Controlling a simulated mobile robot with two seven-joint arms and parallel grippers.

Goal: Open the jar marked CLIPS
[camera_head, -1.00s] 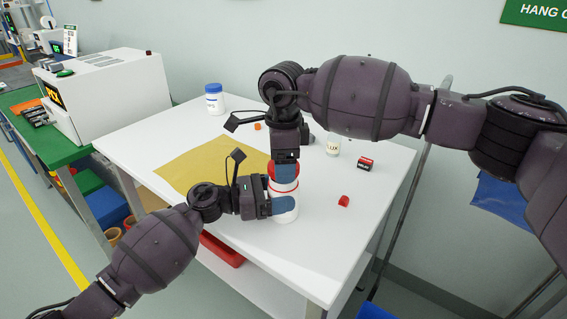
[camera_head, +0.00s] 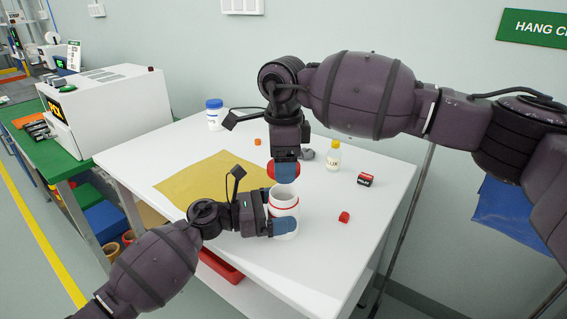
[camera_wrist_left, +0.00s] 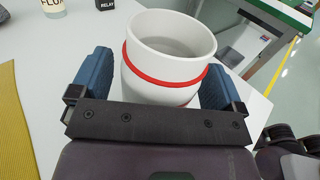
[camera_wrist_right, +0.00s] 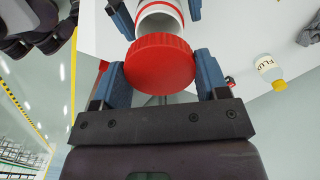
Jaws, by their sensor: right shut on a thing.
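The white jar (camera_head: 285,209) with a red band stands upright on the white table, its mouth open and its inside visible. No marking is readable on the sides that show. My left gripper (camera_head: 278,214) has its blue fingers on either side of the jar, closed around its body; the jar also shows in the left wrist view (camera_wrist_left: 160,85). My right gripper (camera_head: 285,172) points down above the jar and is shut on the red lid (camera_wrist_right: 160,62). The lid is clear of the jar's mouth, a little above it.
A yellow mat (camera_head: 205,180) lies left of the jar. A blue-capped jar (camera_head: 214,118), a yellow-capped flux bottle (camera_head: 333,157), a relay box (camera_head: 365,179) and a small red piece (camera_head: 344,217) stand around. The table's right front is mostly clear.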

